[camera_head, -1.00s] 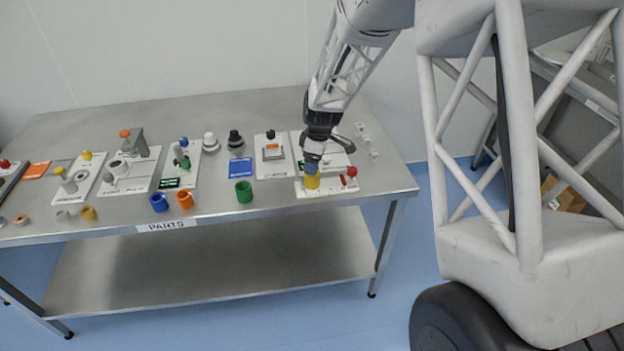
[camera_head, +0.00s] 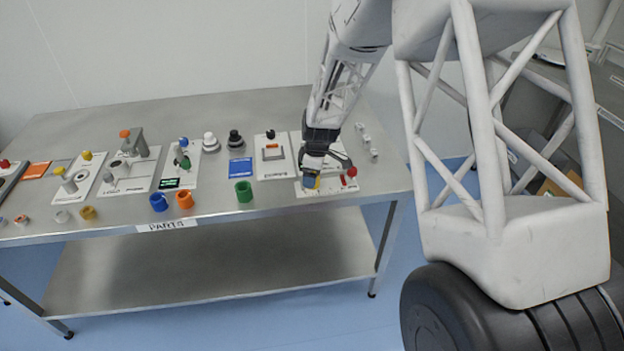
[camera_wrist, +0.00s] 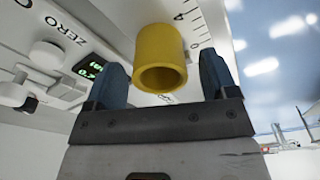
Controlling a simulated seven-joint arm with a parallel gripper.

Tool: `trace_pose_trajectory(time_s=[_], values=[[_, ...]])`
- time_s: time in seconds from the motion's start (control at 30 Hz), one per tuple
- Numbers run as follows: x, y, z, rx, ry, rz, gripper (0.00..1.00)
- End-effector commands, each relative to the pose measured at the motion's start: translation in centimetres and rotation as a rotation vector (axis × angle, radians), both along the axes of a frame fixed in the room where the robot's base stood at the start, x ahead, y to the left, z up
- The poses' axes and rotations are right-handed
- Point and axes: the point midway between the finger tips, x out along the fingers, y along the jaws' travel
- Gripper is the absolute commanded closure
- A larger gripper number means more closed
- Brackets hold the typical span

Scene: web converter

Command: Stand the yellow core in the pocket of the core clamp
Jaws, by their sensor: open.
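The yellow core (camera_wrist: 160,48) is a hollow tube in the wrist view, its open end facing the camera. It lies between the two blue fingers of my gripper (camera_wrist: 160,70), with a visible gap on each side, so the gripper is open. In the head view my gripper (camera_head: 311,180) is low over the right-hand white panel, and only a sliver of the yellow core (camera_head: 317,183) shows. I cannot tell for sure which fixture is the core clamp; a grey upright with an orange top (camera_head: 132,142) stands on a panel at left.
A green ring (camera_head: 244,191), an orange ring (camera_head: 184,200) and a blue ring (camera_head: 158,202) stand along the front edge. A red knob (camera_head: 351,172) is close right of my gripper. In the wrist view a panel has a green display (camera_wrist: 88,66) and scale marks.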

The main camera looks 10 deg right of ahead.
Motion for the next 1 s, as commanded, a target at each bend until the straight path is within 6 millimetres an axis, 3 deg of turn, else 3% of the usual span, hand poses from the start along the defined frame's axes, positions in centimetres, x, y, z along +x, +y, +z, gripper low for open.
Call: trace_pose_trajectory(time_s=[0.67, 1.0], values=[[0.04, 0.06, -0.60, 0.000, 0.000, 0.000, 0.21], [0.04, 0.05, -0.60, 0.000, 0.000, 0.000, 0.73]])
